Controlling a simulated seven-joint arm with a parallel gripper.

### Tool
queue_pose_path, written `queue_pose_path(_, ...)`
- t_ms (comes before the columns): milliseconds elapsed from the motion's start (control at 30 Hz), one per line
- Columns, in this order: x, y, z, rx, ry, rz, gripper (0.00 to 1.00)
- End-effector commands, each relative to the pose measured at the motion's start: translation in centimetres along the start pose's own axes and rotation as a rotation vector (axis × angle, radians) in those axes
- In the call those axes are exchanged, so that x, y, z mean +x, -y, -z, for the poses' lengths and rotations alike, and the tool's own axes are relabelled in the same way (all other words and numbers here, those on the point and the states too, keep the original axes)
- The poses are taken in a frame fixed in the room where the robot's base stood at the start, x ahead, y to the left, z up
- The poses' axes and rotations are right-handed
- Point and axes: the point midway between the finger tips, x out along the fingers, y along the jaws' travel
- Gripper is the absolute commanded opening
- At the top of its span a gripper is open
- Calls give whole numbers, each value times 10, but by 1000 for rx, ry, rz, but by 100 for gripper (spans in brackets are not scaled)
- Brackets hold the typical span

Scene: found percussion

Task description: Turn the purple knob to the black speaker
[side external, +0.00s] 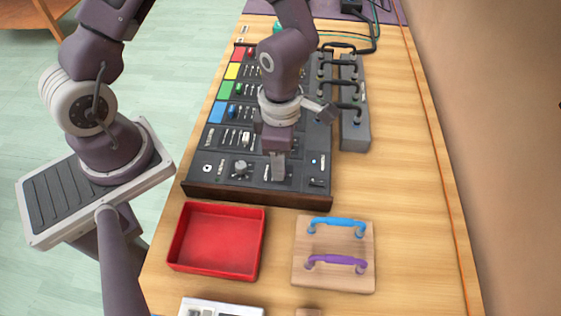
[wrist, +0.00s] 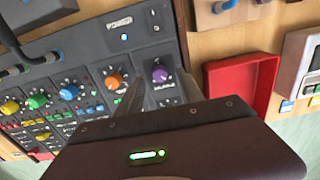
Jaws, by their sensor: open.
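The purple knob (wrist: 160,74) sits on the dark mixing console (wrist: 150,42), near a label strip and the console's end edge in the wrist view. Markings around it are too small to read, and I cannot make out a black speaker mark. My gripper (wrist: 154,95) is open, its fingers close to the purple knob; I cannot tell whether they touch it. In the side external view my gripper (side external: 277,172) points down over the near section of the console (side external: 222,186) and hides the purple knob.
Orange (wrist: 114,82), blue (wrist: 68,93), green and yellow knobs line the console. A red tray (side external: 215,240) and a wooden board (side external: 335,275) with blue and purple handles lie in front. Bare table lies farther right.

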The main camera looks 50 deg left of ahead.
Motion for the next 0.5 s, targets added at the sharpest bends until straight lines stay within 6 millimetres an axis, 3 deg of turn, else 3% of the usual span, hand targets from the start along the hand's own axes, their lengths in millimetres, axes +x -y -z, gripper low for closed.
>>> queue_pose_path(200, -40, -1, 0, -2, 2, -2, 44)
queue_pose_path(500, -47, 0, 0, 0, -1, 0, 44)
